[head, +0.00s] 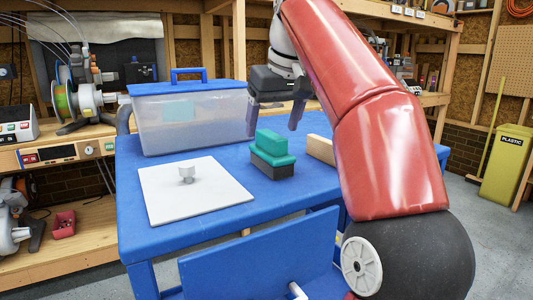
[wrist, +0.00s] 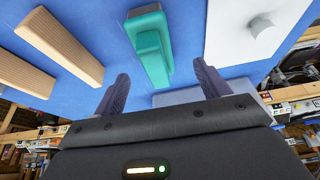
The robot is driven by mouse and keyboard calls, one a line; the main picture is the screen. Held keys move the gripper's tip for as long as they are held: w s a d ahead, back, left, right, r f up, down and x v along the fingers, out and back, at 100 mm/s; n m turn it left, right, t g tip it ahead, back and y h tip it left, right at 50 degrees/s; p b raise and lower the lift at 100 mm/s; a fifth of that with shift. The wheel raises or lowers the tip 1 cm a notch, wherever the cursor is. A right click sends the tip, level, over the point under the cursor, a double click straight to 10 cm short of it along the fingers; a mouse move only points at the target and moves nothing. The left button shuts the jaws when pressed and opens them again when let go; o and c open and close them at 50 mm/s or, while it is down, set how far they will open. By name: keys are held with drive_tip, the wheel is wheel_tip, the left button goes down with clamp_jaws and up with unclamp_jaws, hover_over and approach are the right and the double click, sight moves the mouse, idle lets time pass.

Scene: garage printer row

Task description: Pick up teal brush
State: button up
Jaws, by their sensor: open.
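The teal brush (head: 272,147) stands on the blue table with its dark base down and its teal handle on top. In the wrist view the teal brush (wrist: 150,40) lies ahead of and between the fingers, its near end closest to them. My gripper (head: 274,126) is open and empty, above and behind the brush in the head view. In the wrist view my gripper (wrist: 161,70) shows its two fingers spread apart, with nothing between the pads.
A white plate with a grey knob (head: 187,173) lies left of the brush. A lidded clear bin (head: 190,118) stands behind it. A wooden block (head: 320,149) is close on the right; the wrist view shows two wooden pieces (wrist: 62,45). Blue table (head: 225,225) is bare in front.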

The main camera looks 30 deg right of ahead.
sight(273, 135)
drive_tip(key=x, duration=0.3)
drive_tip(key=d+x, duration=0.1)
drive_tip(key=x, duration=0.1)
drive_tip(key=shift+b, duration=0.35)
drive_tip(key=shift+w+a+f, duration=0.1)
drive_tip(key=shift+w+f, duration=0.25)
drive_tip(key=shift+f, duration=0.1)
drive_tip(key=c, duration=1.1)
drive_tip(key=shift+r, duration=0.1)
